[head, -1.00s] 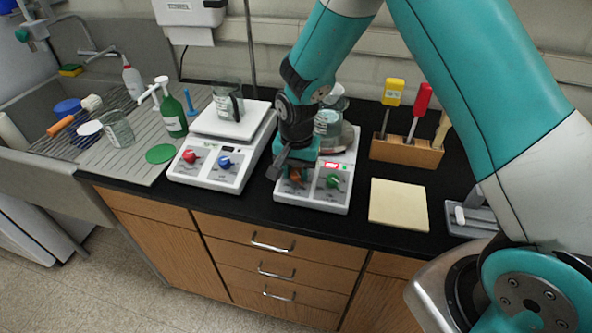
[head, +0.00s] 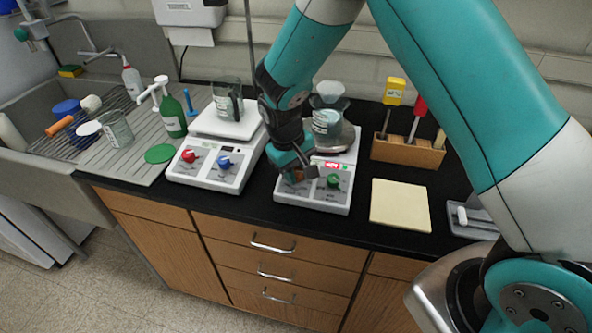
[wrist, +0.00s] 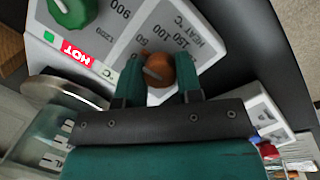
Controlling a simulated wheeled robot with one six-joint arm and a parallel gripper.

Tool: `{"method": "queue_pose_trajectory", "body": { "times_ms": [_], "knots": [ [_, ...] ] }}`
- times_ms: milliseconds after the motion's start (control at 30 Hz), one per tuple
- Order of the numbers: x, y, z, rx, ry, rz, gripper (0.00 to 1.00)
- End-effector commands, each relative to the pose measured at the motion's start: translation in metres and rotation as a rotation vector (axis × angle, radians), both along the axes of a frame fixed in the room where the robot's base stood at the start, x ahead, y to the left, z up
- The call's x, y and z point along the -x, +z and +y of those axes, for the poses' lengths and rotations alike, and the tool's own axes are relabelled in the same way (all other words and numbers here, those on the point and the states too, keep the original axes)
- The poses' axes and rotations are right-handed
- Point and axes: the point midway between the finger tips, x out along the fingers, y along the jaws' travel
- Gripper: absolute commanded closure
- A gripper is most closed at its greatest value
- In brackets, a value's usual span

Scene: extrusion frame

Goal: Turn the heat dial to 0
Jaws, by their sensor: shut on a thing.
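The hotplate (head: 310,199) stands on the black counter. Its brown-orange heat dial (wrist: 172,70) shows in the wrist view beside the printed HEAT °C scale, with a pale pointer line aimed toward the left, near the low end of the scale; the exact setting is unclear. My gripper (wrist: 160,78) is shut on this dial, one finger on each side. In the head view my gripper (head: 297,174) is over the front left of the hotplate and mostly hides the dial. The red HOT display (wrist: 75,52) is lit.
A green dial (head: 333,181) is just right of my gripper. A glass vessel with a funnel (head: 328,122) stands on the hotplate behind. A similar white device (head: 213,174) with red and blue dials stands left. A pale pad (head: 399,205) lies right.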

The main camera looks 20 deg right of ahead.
Motion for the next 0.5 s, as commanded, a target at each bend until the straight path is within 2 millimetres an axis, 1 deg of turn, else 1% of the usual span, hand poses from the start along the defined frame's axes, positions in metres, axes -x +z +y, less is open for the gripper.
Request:
{"method": "queue_pose_trajectory", "body": {
  "times_ms": [200, 500],
  "knots": [
    [-0.0004, 0.0006, 0.0006, 0.031, 0.178, 0.021, 0.91],
    [-0.0006, 0.0007, 0.0005, 0.061, 0.348, 0.041, 0.91]
  ]
}}
